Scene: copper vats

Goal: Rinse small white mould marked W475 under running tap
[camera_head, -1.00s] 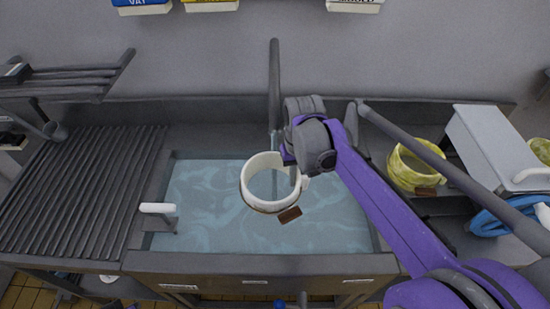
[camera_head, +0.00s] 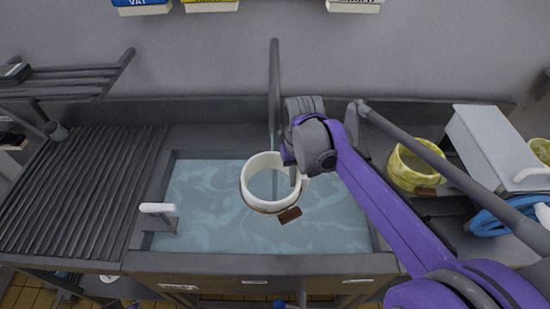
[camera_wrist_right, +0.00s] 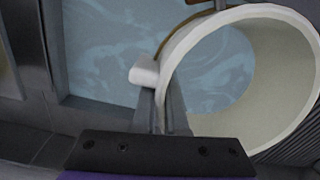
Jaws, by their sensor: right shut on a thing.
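The small white mould (camera_head: 252,199) is an open ring with a brown tag (camera_head: 289,215) at its lower right. It is held in the air over the water-filled sink, roughly below the grey upright tap pipe (camera_head: 274,85). My right gripper (camera_head: 297,176) is shut on the mould's wall at its right side. In the right wrist view the mould (camera_wrist_right: 290,60) is large at the right, and the gripper fingers (camera_wrist_right: 166,112) meet at its wall. Water shows through the ring. My left gripper is out of view.
The sink (camera_head: 255,262) holds pale blue water. A white-handled lever (camera_head: 157,208) stands at its left edge. A ribbed drainboard (camera_head: 75,190) lies left. Yellow-green moulds (camera_head: 405,178), a blue coiled hose (camera_head: 488,222) and a grey box (camera_head: 495,145) are at the right.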

